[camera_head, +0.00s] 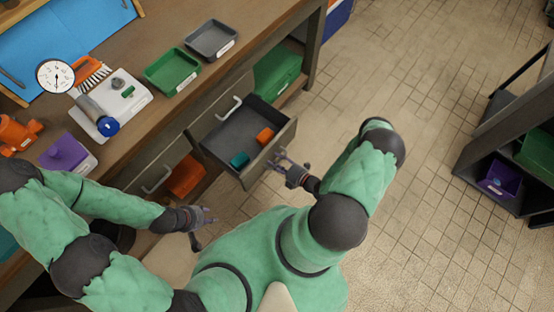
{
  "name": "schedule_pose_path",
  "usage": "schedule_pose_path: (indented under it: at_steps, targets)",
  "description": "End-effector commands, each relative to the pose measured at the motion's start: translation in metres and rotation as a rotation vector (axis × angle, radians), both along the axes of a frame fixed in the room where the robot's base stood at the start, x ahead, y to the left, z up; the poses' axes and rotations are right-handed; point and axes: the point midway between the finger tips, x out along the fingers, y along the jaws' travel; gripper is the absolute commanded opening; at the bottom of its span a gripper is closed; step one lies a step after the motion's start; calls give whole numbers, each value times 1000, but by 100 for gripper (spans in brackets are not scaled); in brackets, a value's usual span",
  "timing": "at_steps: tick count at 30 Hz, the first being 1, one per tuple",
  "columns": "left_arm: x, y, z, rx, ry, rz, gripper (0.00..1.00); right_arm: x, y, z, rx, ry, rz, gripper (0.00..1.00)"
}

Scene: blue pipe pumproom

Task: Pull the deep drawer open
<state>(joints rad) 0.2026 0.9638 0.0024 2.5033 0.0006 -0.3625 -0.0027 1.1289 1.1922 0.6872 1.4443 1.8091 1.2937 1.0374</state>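A dark grey drawer (228,134) is pulled out of the workbench, with an orange block (265,136) and a teal block (239,159) inside. My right gripper (279,161) is at the outer face of the drawer's front panel, where its handle is. The fingers and the handle overlap, so I cannot tell whether they are shut on it. My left gripper (203,222) is open and empty over the floor, left of and nearer than the drawer.
Closed drawer fronts show a handle (229,108) and another handle (157,181). Bins, a gauge (55,76) and a scale (114,104) stand on the workbench (160,40). A dark shelf (500,130) stands at right. Tiled floor between is clear.

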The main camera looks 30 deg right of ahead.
Motion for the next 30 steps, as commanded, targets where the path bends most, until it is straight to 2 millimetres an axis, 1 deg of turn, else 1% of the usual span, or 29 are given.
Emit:
schedule_pose_path:
  at_steps: [7, 11, 14, 24, 30]
  targets:
    - [0, 0, 0, 0, 0, 0, 40, 0, -1, 0, -1, -1, -1, 44]
    - [0, 0, 0, 0, 0, 0, 40, -7, -4, 2, -1, 0, -2, 44]
    - [0, 0, 0, 0, 0, 0, 40, -18, -9, 4, -2, 0, -4, 44]
    - [0, 0, 0, 0, 0, 0, 40, -72, -28, 16, -2, 1, -6, 44]
    - [0, 0, 0, 0, 0, 0, 40, -97, -36, 22, -1, 0, -4, 44]
